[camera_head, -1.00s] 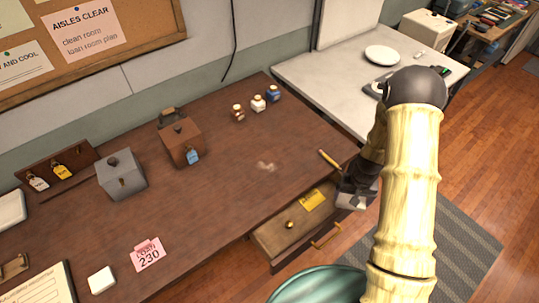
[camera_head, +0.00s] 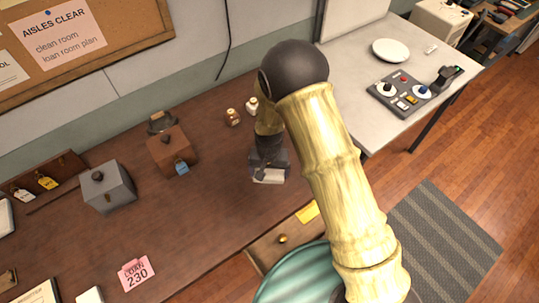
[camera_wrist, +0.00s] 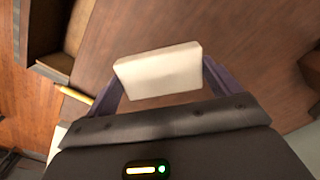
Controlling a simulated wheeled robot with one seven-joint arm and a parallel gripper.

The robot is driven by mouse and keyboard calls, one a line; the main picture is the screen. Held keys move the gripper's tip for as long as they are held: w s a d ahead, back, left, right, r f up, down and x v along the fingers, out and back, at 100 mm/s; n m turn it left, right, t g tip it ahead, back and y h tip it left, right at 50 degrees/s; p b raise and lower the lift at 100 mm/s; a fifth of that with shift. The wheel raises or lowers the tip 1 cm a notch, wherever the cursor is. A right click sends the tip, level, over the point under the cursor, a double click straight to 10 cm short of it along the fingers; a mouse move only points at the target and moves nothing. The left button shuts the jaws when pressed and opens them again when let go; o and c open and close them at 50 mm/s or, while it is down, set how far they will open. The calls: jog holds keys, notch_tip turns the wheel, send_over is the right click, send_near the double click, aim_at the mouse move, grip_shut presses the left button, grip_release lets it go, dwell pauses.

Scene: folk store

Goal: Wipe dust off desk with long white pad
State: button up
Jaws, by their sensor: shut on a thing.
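My gripper (camera_head: 268,165) is over the right part of the brown desk (camera_head: 215,215), pointing down. It is shut on a long white pad (camera_wrist: 158,72), which spans between both fingers in the wrist view. In the head view, only the pad's pale edge (camera_head: 270,178) shows below the gripper. The pad is at or just above the desk top; I cannot tell if it touches. No dust patch shows now; my arm and gripper cover that part of the desk.
A brown box (camera_head: 172,150), a grey box (camera_head: 107,187) and small bottles (camera_head: 233,117) stand toward the back. A pink price card (camera_head: 136,273) and a white block (camera_head: 89,296) lie at the front left. An open drawer (camera_head: 268,247) juts out in front. A yellow pencil (camera_wrist: 77,95) lies near the edge.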

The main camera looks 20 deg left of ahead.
jog(key=shift+a+r, duration=0.2)
jog(key=shift+a, duration=0.5)
jog(key=shift+d, duration=0.15)
